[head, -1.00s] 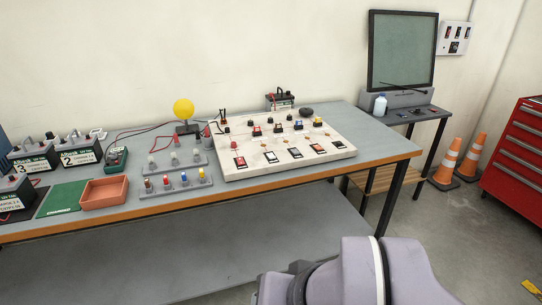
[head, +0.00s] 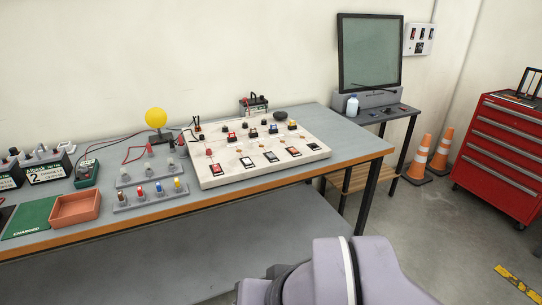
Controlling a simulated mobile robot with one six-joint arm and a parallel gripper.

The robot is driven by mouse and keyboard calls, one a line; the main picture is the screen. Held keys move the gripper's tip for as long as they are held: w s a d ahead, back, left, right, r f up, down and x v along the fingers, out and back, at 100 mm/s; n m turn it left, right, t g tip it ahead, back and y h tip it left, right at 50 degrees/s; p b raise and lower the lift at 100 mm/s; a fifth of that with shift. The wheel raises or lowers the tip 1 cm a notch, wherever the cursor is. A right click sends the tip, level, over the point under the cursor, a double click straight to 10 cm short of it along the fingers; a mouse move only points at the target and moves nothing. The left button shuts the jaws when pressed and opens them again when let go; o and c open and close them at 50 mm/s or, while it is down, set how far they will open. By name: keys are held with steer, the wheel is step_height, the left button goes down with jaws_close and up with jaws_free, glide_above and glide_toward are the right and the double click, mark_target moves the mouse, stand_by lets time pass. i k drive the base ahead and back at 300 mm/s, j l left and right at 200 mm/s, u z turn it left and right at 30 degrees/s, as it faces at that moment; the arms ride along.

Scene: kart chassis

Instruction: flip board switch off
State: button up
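The white board (head: 222,183) lies on the grey workbench, with several rocker switches along its front and several coloured parts behind them. My arm shows at the bottom centre, in front of the bench and apart from the board. My gripper is not visible in the head view.
The workbench (head: 350,150) has a free strip right of the board. Racks of coloured plugs (head: 150,200), an orange tray (head: 77,221) and batteries (head: 48,170) stand left. A side table (head: 398,113), traffic cones (head: 441,153) and a red tool cabinet (head: 500,155) are right.

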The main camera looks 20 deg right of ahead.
mark_target(216, 168)
steer(key=i+l, duration=0.1)
steer(key=i, duration=0.55)
steer(key=i+l, duration=0.1)
steer(key=i, duration=0.55)
